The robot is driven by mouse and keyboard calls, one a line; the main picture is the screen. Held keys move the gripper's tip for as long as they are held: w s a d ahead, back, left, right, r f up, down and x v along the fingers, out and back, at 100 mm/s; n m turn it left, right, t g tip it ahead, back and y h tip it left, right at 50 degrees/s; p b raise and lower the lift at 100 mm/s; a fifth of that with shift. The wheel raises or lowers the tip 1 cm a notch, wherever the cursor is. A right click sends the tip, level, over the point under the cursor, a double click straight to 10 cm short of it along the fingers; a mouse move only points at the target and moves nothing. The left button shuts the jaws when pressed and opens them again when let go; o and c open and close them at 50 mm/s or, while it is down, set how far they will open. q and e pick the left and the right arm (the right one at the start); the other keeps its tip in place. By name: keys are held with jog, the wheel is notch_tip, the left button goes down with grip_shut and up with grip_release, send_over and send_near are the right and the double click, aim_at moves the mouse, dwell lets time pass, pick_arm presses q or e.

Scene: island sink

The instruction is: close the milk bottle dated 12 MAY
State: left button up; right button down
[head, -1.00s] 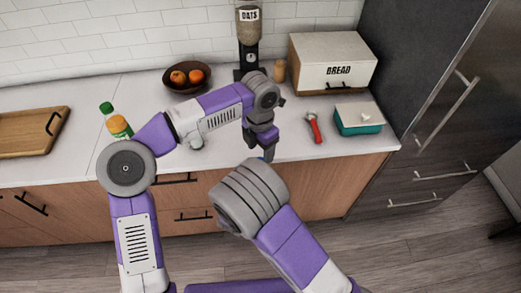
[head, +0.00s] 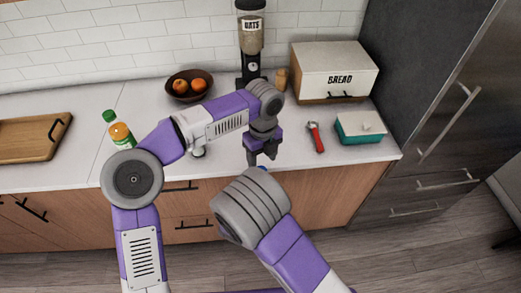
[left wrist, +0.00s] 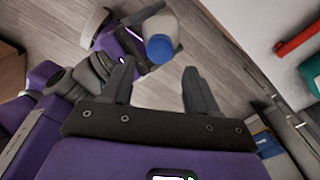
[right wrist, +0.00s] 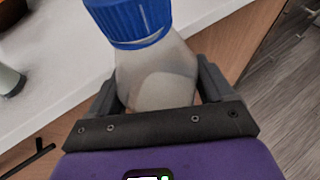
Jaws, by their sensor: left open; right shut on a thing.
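A milk bottle with a ribbed blue cap stands out in the right wrist view (right wrist: 155,75), where my right gripper (right wrist: 160,95) is shut around its body. The blue cap (right wrist: 130,18) sits on the neck; I cannot tell if it is tight. No date is readable. In the left wrist view the bottle's cap (left wrist: 160,47) lies beyond and between the open fingers of my left gripper (left wrist: 158,80), apart from them. In the head view my left gripper (head: 262,160) points down just above the cap (head: 262,169); my right forearm hides the rest of the bottle.
On the counter stand an orange bottle with green cap (head: 120,134), a fruit bowl (head: 178,91), an oats dispenser (head: 250,40), a bread box (head: 332,72), a red-handled tool (head: 316,138) and a teal container (head: 360,128). A partly hidden pale object (right wrist: 10,80) stands at left.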

pick_arm(q)
jog(key=n, duration=0.4)
jog(key=shift+r, duration=0.15)
jog(key=n, duration=0.4)
jog(key=shift+r, duration=0.15)
jog(key=n, duration=0.6)
jog(key=shift+r, duration=0.3)
jog(key=n, duration=0.5)
jog(key=shift+a+r+n, duration=0.1)
jog(key=shift+r+n, duration=0.25)
jog(key=shift+n, duration=0.05)
jog(key=n, duration=0.6)
jog(key=shift+a+r, duration=0.1)
jog(key=shift+r, duration=0.25)
jog(key=shift+f, duration=4.05)
